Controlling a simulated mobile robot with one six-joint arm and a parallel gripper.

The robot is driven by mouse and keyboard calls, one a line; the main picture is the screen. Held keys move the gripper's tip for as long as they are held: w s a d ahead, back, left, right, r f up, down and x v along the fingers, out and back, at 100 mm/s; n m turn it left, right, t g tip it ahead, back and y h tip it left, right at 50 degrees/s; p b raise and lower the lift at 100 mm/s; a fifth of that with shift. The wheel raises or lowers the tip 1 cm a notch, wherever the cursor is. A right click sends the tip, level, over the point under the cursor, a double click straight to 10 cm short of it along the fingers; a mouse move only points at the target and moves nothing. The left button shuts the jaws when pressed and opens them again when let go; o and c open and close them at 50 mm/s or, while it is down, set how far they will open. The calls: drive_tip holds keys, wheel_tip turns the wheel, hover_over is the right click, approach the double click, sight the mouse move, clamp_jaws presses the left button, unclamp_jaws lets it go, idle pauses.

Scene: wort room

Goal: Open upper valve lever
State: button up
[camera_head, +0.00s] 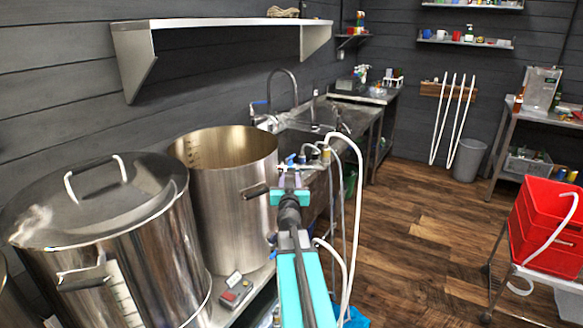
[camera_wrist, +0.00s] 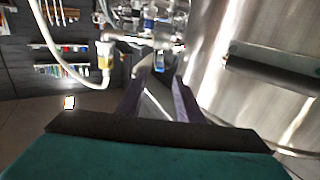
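The upper valve (camera_head: 302,160) has a small blue lever and sits on the piping just beyond my gripper (camera_head: 290,182) in the head view. In the wrist view, a blue lever (camera_wrist: 160,62) hangs just past the fingertips, in line with the gap between them. My gripper (camera_wrist: 161,84) shows two dark fingers apart, with nothing clearly held between them. I cannot tell whether a finger touches the lever. My gripper partly hides the valve in the head view.
An open steel kettle (camera_head: 230,205) stands left of my gripper, with a handle (camera_wrist: 270,72) close by on the right in the wrist view. A lidded kettle (camera_head: 130,250) is nearer. White hoses (camera_head: 357,200) hang to the right. The wooden floor (camera_head: 425,215) is clear.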

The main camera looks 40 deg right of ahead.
sight(291, 164)
drive_tip(key=shift+b+x, duration=0.3)
drive_tip(key=shift+x, duration=5.05)
clamp_jaws()
